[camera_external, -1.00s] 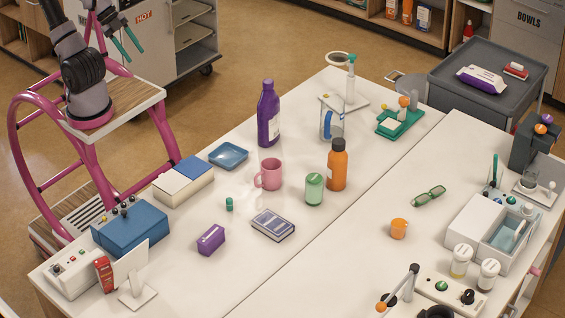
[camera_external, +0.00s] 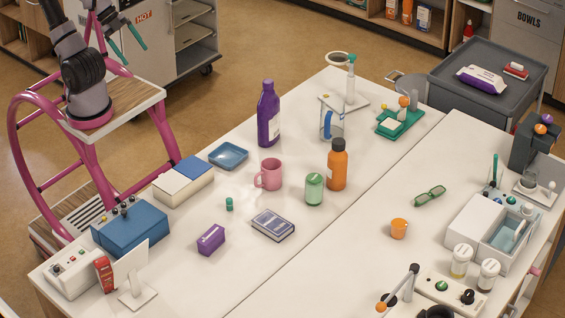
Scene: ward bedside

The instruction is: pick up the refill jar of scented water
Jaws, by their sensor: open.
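A small green jar (camera_external: 314,190) with a pale lid stands upright on the white table, in front of an orange bottle. Two white-lidded jars, one (camera_external: 461,261) and another (camera_external: 488,275), stand at the right part of the table. No label is readable, so I cannot tell for certain which jar holds scented water. My gripper (camera_external: 135,54), with teal fingers, is at the upper left, beyond the table and far from all the jars. Its fingers are apart with nothing between them.
Near the green jar are the orange bottle (camera_external: 337,166), a pink mug (camera_external: 269,174) and a navy book (camera_external: 273,225). A purple bottle (camera_external: 268,115) and clear pitcher (camera_external: 331,123) stand farther back. An orange cup (camera_external: 398,229) is to the right. The table's front middle is clear.

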